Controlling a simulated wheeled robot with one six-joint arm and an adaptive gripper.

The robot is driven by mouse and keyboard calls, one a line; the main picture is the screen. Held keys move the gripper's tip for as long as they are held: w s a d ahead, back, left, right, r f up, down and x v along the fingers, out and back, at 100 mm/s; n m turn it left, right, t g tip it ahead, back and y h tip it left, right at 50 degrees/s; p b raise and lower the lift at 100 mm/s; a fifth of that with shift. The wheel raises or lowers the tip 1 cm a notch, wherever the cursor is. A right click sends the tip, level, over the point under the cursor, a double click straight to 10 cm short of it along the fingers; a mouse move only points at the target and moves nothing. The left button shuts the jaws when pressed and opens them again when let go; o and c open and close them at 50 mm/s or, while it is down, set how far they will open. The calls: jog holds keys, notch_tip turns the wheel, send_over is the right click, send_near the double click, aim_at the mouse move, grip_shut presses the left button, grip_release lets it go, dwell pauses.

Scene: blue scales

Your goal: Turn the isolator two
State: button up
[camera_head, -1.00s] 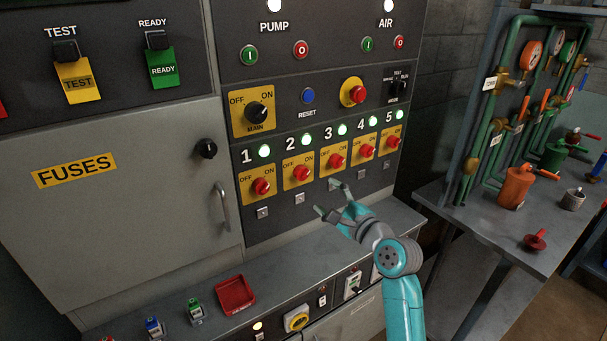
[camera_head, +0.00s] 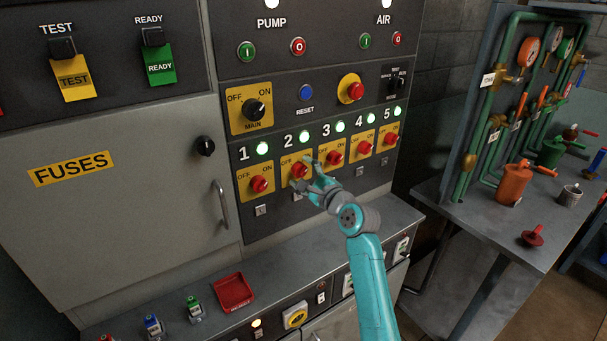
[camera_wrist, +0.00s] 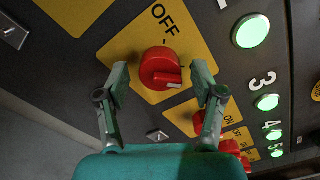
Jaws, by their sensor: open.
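Isolator two is a red rotary knob (camera_head: 299,170) on a yellow plate under the number 2, with a lit green lamp (camera_head: 304,137) above it. In the wrist view its red knob (camera_wrist: 161,70) sits between my fingers, with OFF printed on the plate above it. The knob's white mark points towards the lower right there. My gripper (camera_head: 307,175) is open in front of isolator two, one finger on each side of the knob (camera_wrist: 163,85). A gap shows on both sides. In the head view my fingers partly cover the plate.
Isolator one (camera_head: 259,184) is to the left and isolator three (camera_head: 335,158) close on the right, with several lit green lamps above the row. A grey ledge (camera_head: 370,225) runs below the panel. A pipe bench (camera_head: 500,225) stands at the right.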

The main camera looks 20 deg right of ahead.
jog(key=c, duration=1.1)
jog(key=shift+c, duration=0.2)
jog(key=shift+n, duration=0.4)
jog(key=n, duration=0.3)
jog(key=shift+n, duration=0.3)
jog(key=n, duration=0.4)
jog(key=shift+n, duration=0.3)
jog(key=n, duration=0.8)
jog(key=shift+n, duration=0.6)
